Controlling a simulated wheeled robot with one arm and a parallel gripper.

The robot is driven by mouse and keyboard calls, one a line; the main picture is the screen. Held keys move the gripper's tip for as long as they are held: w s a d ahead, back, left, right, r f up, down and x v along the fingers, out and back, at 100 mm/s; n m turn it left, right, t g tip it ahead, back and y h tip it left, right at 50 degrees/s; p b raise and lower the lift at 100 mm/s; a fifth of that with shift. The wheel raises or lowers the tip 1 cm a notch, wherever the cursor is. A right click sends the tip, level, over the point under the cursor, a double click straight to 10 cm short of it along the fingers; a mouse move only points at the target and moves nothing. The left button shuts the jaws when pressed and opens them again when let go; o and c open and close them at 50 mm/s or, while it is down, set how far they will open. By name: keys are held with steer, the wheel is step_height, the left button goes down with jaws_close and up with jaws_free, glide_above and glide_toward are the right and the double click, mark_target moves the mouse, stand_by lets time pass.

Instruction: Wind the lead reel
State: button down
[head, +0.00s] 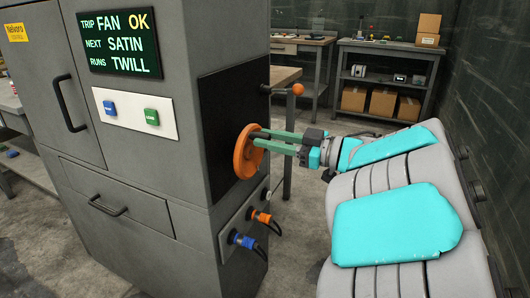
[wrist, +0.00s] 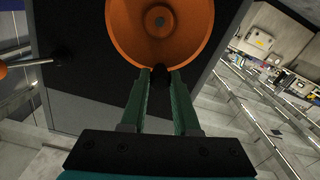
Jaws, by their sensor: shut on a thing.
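The lead reel is an orange round wheel (head: 243,160) on the dark side panel of the grey cabinet. In the wrist view it is a dished orange wheel (wrist: 178,38) with a hub in its middle. A small dark knob (wrist: 160,78) stands at its rim. My gripper (head: 259,139) reaches in from the right with green fingers. In the wrist view my gripper (wrist: 160,74) is shut on the dark knob, one finger on each side. The fingers hide part of the knob and the rim.
A lever with an orange ball (head: 297,89) sticks out above the reel. Below are an orange plug (head: 261,215) and a blue plug (head: 242,239) with cables. The cabinet front has a display (head: 120,42) and blue and green buttons. A shelf with boxes (head: 383,101) stands behind.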

steer(key=c, duration=0.6)
jaws_free()
steer(key=shift+w, duration=0.1)
steer(key=shift+c, duration=0.2)
steer(key=shift+d, duration=0.15)
steer(key=shift+v, duration=2.95)
